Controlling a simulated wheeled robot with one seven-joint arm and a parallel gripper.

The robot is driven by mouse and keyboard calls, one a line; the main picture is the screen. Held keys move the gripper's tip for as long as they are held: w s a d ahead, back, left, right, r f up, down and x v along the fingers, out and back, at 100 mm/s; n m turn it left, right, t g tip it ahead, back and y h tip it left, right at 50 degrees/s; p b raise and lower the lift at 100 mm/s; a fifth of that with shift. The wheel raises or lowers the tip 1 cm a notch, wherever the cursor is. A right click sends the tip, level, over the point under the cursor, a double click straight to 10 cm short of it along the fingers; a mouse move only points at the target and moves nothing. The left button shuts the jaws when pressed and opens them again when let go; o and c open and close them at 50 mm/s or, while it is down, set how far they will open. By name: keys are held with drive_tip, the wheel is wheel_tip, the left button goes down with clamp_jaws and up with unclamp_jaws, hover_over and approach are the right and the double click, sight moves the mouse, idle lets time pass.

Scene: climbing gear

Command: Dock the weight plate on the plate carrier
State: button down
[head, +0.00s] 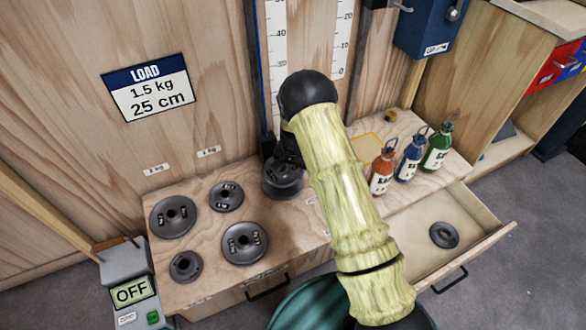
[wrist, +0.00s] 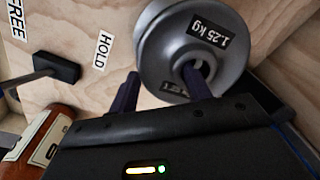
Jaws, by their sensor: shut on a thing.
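A dark grey weight plate marked 1.25 kg (wrist: 235,62) is at my gripper (wrist: 160,88) in the wrist view. One finger reaches into its centre hole and the other is outside its rim, so the jaws are shut on the plate's side. In the head view a dark plate (head: 283,180) shows at the foot of the vertical rail (head: 263,85), partly behind my arm. The plate carrier cannot be made out clearly, and the contact under the plate is hidden. Several other plates lie on the bench, among them a large one (head: 245,243).
A sign (head: 150,87) reads LOAD 1.5 kg, 25 cm. A black lever (wrist: 57,68) sits by FREE and HOLD labels. Bottles (head: 409,157) stand right of my arm. An open drawer (head: 490,240) holds a small plate (head: 444,235). A grey box (head: 130,285) reads OFF.

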sight(295, 180)
drive_tip(key=shift+g, duration=0.4)
drive_tip(key=s+f, duration=0.1)
drive_tip(key=f, duration=0.1)
drive_tip(key=s+f, duration=0.1)
drive_tip(key=shift+s+d+f, duration=0.2)
drive_tip(key=shift+d+f, duration=0.15)
drive_tip(key=shift+d, duration=0.05)
drive_tip(key=c, duration=0.9)
unclamp_jaws()
drive_tip(key=r+p, duration=0.3)
drive_tip(key=p, duration=0.1)
drive_tip(key=shift+a+r, duration=0.25)
drive_tip(key=shift+r, duration=0.15)
drive_tip(key=r+p, duration=0.2)
drive_tip(key=r, duration=0.1)
drive_tip(key=shift+w+d+r+p, duration=0.1)
drive_tip(key=shift+d+r+p, duration=0.1)
drive_tip(key=shift+p, duration=0.15)
drive_tip(key=shift+r+p, duration=1.55)
drive_tip(key=shift+r, duration=0.25)
drive_tip(key=shift+r, duration=0.1)
